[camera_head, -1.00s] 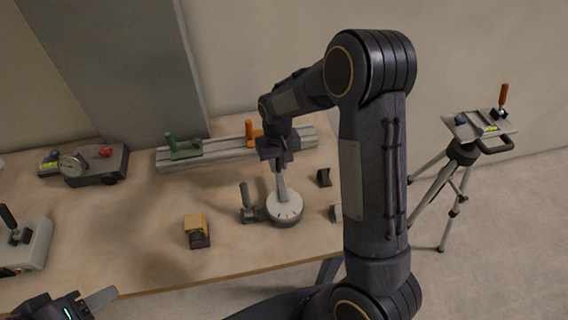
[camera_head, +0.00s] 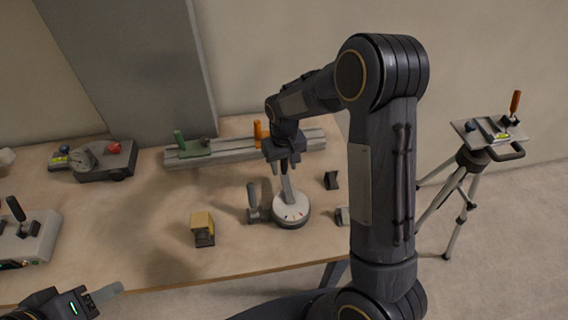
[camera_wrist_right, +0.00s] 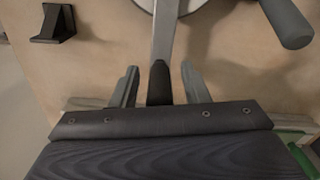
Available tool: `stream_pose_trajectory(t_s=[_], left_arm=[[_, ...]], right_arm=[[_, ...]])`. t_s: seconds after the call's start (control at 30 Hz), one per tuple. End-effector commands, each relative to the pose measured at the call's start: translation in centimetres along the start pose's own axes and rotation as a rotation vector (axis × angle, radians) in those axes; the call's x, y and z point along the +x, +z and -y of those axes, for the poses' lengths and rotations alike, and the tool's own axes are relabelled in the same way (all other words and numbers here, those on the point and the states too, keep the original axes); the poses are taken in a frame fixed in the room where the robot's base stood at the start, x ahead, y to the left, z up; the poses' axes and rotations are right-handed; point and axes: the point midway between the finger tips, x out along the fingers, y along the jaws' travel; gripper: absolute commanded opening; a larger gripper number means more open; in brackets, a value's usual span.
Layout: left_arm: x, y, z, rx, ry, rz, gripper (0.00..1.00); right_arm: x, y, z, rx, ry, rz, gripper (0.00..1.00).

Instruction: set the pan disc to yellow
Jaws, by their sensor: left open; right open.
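A round white disc (camera_head: 291,213) with small coloured marks, some reddish, lies on the table; I take it to be the pan disc. A grey lever (camera_head: 287,183) rises from it, leaning slightly. My right gripper (camera_head: 284,166) is above the disc at the lever's top. In the right wrist view the lever's dark tip (camera_wrist_right: 160,84) stands between the two open fingers of the right gripper (camera_wrist_right: 160,88), with gaps on both sides. The disc's edge shows at the top there (camera_wrist_right: 190,6). My left gripper (camera_head: 100,296) is at lower left, away from the disc, only partly in view.
A dark upright handle (camera_head: 253,196) stands close left of the disc. A yellow-and-black block (camera_head: 202,229) is further left. A rail (camera_head: 225,150) with green and orange handles lies behind. Small dark brackets (camera_head: 331,180) are at right. A tripod (camera_head: 470,160) stands beyond the table.

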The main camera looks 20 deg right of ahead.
Motion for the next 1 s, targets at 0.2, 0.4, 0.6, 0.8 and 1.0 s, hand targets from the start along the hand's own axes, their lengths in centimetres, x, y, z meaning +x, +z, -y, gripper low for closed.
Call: stream_pose_trajectory(t_s=[0.2,0.4,0.6,0.8,1.0], left_arm=[[0.2,0.1,0.1,0.0,0.0,0.0,0.5],[0.4,0.2,0.2,0.0,0.0,0.0,0.5],[0.5,0.3,0.2,0.0,0.0,0.0,0.5],[0.5,0.3,0.2,0.0,0.0,0.0,0.5],[0.5,0.3,0.2,0.0,0.0,0.0,0.5]], right_arm=[[-1.5,-0.1,0.0,-0.001,-0.001,-0.004,0.41],[-5.0,-0.1,0.0,-0.001,-0.001,-0.005,0.41],[-7.3,-0.1,0.0,0.0,0.0,-0.002,0.41],[-7.8,0.0,0.0,0.0,0.0,0.001,0.41],[-7.8,0.0,0.0,0.0,0.0,0.0,0.41]])
